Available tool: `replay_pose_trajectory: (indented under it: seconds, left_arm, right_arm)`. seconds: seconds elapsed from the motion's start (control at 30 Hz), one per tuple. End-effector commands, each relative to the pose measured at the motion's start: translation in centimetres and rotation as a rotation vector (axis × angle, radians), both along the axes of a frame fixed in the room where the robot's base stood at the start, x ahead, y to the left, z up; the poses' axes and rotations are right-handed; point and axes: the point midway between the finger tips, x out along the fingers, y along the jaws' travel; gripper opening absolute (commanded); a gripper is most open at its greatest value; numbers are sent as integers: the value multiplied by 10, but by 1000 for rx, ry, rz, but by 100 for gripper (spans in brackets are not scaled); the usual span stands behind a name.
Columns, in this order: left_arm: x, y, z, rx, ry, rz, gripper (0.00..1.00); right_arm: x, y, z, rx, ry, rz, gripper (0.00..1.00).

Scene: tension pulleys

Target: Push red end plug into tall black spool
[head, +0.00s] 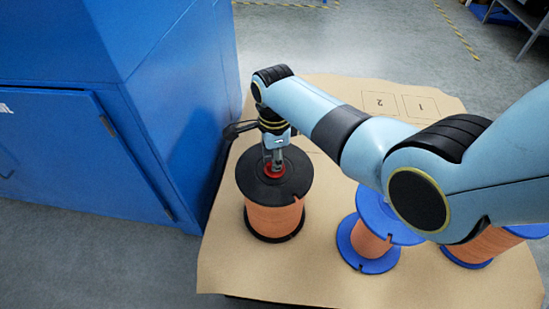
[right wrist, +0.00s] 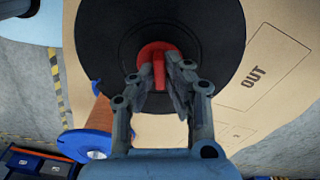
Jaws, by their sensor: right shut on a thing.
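The tall black spool (head: 254,185) stands upright on the brown board at the left, wound with copper-coloured wire. Its black top flange also fills the upper middle of the right wrist view (right wrist: 105,40). The red end plug (head: 276,172) is at the centre of that flange, in the hub hole; how deep it sits I cannot tell. In the right wrist view the red plug (right wrist: 152,52) shows a raised grip bar. My right gripper (head: 273,163) points down over the hub, and its fingers (right wrist: 165,85) are shut on that bar. My left gripper is out of view.
Two blue-flanged spools, a nearer one (head: 363,262) and one farther right (head: 483,246), stand on the board (head: 250,282) under my right arm. A blue cabinet (head: 150,110) rises close to the left. Outlined rectangles marked on the board's far side look empty.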

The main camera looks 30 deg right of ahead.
Motion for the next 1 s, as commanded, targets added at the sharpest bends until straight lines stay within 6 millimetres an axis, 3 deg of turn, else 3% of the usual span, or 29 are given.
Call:
replay_pose_trajectory:
  seconds: [0.47, 0.5, 0.7, 1.0]
  left_arm:
    - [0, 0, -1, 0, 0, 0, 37]
    - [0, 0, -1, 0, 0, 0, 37]
    - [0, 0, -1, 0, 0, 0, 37]
    - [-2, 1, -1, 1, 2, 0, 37]
  right_arm:
    - [0, 0, -2, 0, 1, 0, 0]
    - [0, 0, -2, 0, 1, 0, 13]
    - [0, 0, -1, 0, 0, 0, 39]
    - [0, 0, 1, 0, -1, 0, 39]
